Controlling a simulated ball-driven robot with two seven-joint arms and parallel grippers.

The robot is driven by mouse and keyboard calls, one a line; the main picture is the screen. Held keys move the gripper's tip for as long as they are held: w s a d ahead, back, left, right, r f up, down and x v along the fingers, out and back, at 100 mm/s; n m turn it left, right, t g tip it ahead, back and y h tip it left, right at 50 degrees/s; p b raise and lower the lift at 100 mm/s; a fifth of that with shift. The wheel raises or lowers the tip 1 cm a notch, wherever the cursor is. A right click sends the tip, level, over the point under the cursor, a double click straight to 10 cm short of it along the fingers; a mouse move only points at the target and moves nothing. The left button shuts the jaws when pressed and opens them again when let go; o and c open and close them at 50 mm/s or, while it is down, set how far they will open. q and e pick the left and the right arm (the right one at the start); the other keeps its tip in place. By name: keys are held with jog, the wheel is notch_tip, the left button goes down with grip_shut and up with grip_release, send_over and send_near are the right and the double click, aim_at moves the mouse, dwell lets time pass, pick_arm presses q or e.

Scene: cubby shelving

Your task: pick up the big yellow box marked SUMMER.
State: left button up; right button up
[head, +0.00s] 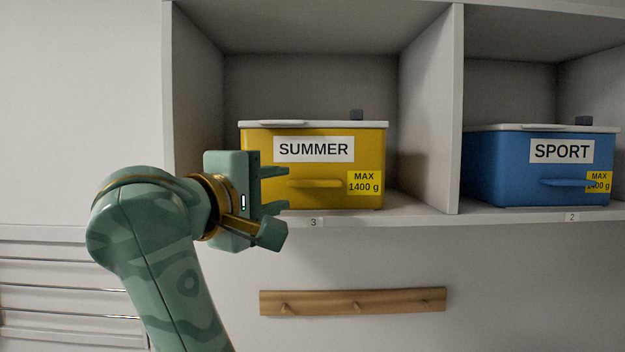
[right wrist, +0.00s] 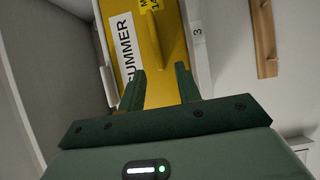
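The yellow box (head: 313,168) marked SUMMER stands upright in the cubby numbered 3, with a white lid, a yellow front handle (head: 318,183) and a "MAX 1400 g" label. My right gripper (head: 286,188) is in front of the left part of the box, with its fingers apart and nothing between them. It points toward the box near the left end of the handle. In the right wrist view the open fingers (right wrist: 160,70) reach toward the yellow front (right wrist: 166,60), beside the SUMMER label. I cannot tell whether they touch the box. My left gripper is not in view.
A blue box (head: 500,175) marked SPORT stands in the cubby to the right, behind a divider (head: 451,110). A wooden peg rail (head: 385,301) is on the wall below the shelf.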

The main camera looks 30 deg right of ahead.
aim_at(294, 185)
jog(key=p+x, duration=0.2)
jog(key=x, duration=0.2)
jog(key=shift+w+d, duration=0.1)
jog(key=shift+d, duration=0.45)
jog(key=shift+a, duration=0.25)
jog(key=shift+c, duration=0.9)
grip_shut()
